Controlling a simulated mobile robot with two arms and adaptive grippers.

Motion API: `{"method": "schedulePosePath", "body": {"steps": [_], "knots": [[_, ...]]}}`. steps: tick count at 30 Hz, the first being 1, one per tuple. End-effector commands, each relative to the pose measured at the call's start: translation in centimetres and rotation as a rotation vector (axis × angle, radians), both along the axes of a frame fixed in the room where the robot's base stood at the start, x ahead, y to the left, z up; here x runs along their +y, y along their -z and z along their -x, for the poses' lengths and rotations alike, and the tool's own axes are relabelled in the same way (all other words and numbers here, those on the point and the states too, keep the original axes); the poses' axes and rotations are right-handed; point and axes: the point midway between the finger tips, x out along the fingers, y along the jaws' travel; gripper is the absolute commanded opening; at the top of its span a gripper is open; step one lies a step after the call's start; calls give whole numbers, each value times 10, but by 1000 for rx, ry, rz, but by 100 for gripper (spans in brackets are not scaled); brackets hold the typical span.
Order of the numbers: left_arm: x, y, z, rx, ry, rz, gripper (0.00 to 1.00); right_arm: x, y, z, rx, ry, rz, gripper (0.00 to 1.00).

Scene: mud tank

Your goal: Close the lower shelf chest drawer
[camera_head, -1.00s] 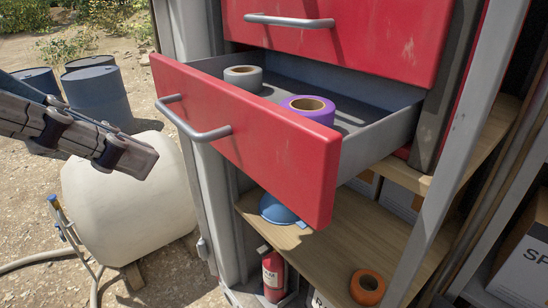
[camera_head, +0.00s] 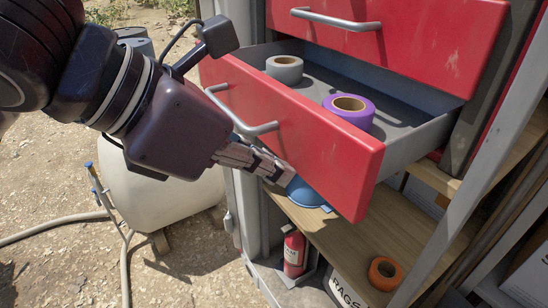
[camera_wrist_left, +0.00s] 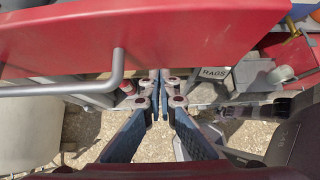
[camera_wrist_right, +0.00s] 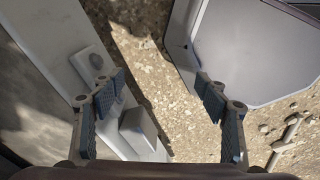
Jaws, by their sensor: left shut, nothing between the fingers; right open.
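The lower drawer (camera_head: 330,150) is red with a grey tray and stands pulled out in the head view. Its grey bar handle (camera_head: 240,115) is on the front face. In the left wrist view the drawer front (camera_wrist_left: 180,35) fills the top, with the handle (camera_wrist_left: 105,80) at left. My left gripper (camera_head: 285,175) is shut and empty, close to the lower part of the drawer front, right of the handle; I cannot tell if it touches. Its fingertips also show in the left wrist view (camera_wrist_left: 161,75). My right gripper (camera_wrist_right: 160,85) is open and empty above the ground.
A grey tape roll (camera_head: 285,70) and a purple tape roll (camera_head: 349,112) lie in the drawer. The closed upper drawer (camera_head: 400,45) is above. Below are a wooden shelf (camera_head: 350,240), an orange roll (camera_head: 385,273) and a red extinguisher (camera_head: 294,252). A white tank (camera_head: 165,195) stands left.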

Motion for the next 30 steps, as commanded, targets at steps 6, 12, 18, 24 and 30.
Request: {"method": "schedulePosePath", "body": {"steps": [6,12,18,24,30], "knots": [[0,0,0,1,-1,0,0,13,1,2,2,1,-15,68],[-4,1,-3,2,1,1,0,18,4,5,6,-2,-20,68],[-26,4,-17,2,4,1,0,15,17,6,7,-3,-17,68],[-62,5,-43,2,3,0,0,10,34,6,7,-4,-12,68],[-96,3,-69,2,0,0,0,7,43,6,7,-2,-8,68]]}}
